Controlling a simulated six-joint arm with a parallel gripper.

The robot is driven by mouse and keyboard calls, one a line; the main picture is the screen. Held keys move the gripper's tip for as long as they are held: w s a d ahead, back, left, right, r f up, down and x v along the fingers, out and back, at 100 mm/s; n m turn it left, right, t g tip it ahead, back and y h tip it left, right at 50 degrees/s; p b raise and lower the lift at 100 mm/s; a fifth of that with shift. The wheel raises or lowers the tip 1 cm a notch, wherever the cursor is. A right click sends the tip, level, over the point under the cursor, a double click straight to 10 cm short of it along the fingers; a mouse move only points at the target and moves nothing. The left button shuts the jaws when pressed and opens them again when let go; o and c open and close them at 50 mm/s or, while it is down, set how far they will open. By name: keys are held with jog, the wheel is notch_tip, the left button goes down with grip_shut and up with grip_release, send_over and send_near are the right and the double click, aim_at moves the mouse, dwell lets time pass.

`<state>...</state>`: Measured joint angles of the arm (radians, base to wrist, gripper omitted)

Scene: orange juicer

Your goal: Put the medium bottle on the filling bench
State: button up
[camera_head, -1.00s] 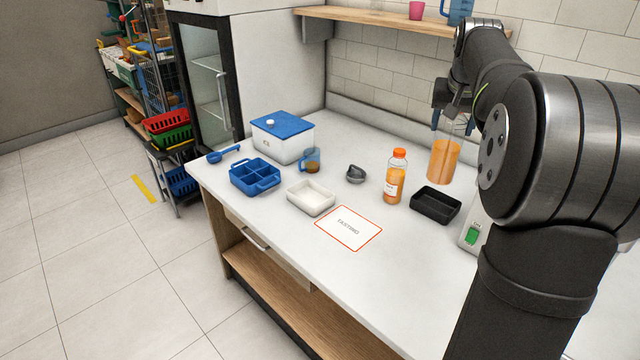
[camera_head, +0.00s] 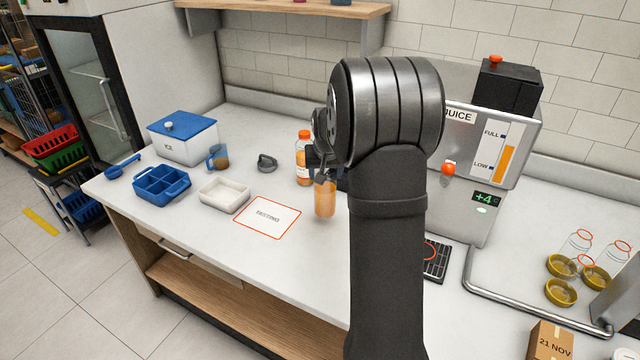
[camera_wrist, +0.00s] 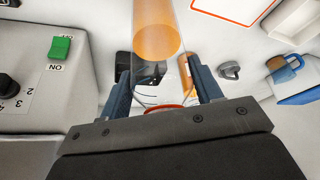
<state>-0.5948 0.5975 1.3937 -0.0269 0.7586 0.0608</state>
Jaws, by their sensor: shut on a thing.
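My gripper (camera_head: 322,174) is shut on a clear bottle of orange juice (camera_head: 325,200), which hangs upright below it over the white counter. In the wrist view the bottle (camera_wrist: 156,35) shows between my fingers (camera_wrist: 160,76), with a red ring at its neck. I cannot tell its size class from these frames. A second juice bottle with an orange cap (camera_head: 303,160) stands on the counter behind the held one.
The juice machine (camera_head: 470,190) stands right of my arm, with a dark drip grate (camera_head: 436,260) at its front. A metal rail (camera_head: 530,313) edges the right bench. A tasting mat (camera_head: 267,217), white tray (camera_head: 224,195) and blue caddy (camera_head: 161,185) lie left.

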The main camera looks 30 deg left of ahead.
aim_at(326, 185)
jog(key=shift+f, duration=2.05)
jog(key=shift+f, duration=0.2)
jog(key=o, duration=1.6)
jog(key=v, duration=1.2)
jog(key=shift+r, duration=0.2)
jog(key=shift+d+f, duration=0.1)
